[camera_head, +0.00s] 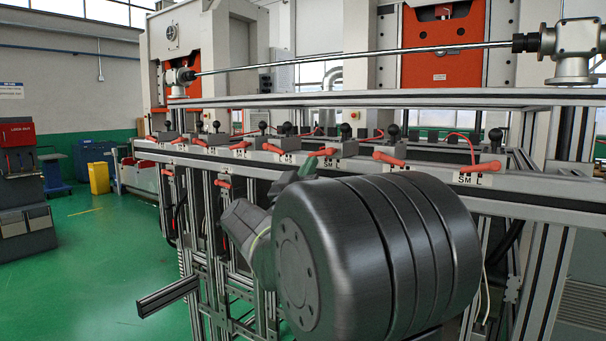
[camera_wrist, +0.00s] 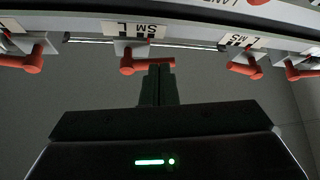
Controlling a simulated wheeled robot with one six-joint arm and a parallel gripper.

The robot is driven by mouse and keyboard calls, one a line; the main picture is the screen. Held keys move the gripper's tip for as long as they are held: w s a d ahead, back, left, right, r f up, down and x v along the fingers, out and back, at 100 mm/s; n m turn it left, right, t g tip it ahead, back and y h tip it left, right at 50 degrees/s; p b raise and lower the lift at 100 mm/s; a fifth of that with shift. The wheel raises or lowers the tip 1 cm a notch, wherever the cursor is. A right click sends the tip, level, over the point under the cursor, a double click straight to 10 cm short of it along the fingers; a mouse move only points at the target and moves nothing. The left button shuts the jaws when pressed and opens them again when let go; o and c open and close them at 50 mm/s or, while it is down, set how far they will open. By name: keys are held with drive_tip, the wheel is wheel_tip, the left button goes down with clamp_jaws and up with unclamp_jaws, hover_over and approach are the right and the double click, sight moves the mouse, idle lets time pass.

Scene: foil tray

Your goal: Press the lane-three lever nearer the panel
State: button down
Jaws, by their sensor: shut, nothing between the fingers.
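Several red levers stick out along the front rail of the machine, by small S M L labels. In the wrist view one red lever (camera_wrist: 148,66) lies just beyond my shut, empty gripper (camera_wrist: 158,68), under an upside-down label (camera_wrist: 136,30). The fingertips are at or very close to its bar; I cannot tell if they touch. In the head view my gripper (camera_head: 308,168) is at the rail beside a red lever (camera_head: 324,152), partly hidden by my arm. Lane numbers are not readable, so I cannot confirm which lane this is.
Neighbouring red levers (camera_wrist: 245,69) and (camera_head: 388,158) stand close to both sides. An aluminium beam (camera_head: 420,97) and a steel rod run above. Green floor at left is open.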

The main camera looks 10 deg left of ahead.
drive_tip(key=shift+w+r, duration=0.2)
drive_tip(key=shift+w, duration=0.1)
drive_tip(key=shift+a+r+m+h+b, duration=0.15)
drive_tip(key=shift+m+h+b, duration=0.45)
drive_tip(key=shift+m+h, duration=0.7)
drive_tip(key=shift+a+r+m+g+h+b, duration=0.15)
drive_tip(key=shift+m+g+h+b, duration=0.25)
drive_tip(key=shift+m, duration=0.6)
drive_tip(key=r+m+g+h, duration=0.1)
drive_tip(key=m+g+h, duration=0.1)
drive_tip(key=m, duration=0.5)
drive_tip(key=r+m+g+h, duration=0.2)
drive_tip(key=m+g+h, duration=0.1)
drive_tip(key=m+g, duration=0.2)
drive_tip(key=r+m+g+h, duration=0.2)
drive_tip(key=m+g+h, duration=0.1)
drive_tip(key=m, duration=0.5)
drive_tip(key=shift+d+m, duration=0.25)
drive_tip(key=shift+m, duration=0.05)
drive_tip(key=shift+f, duration=0.1)
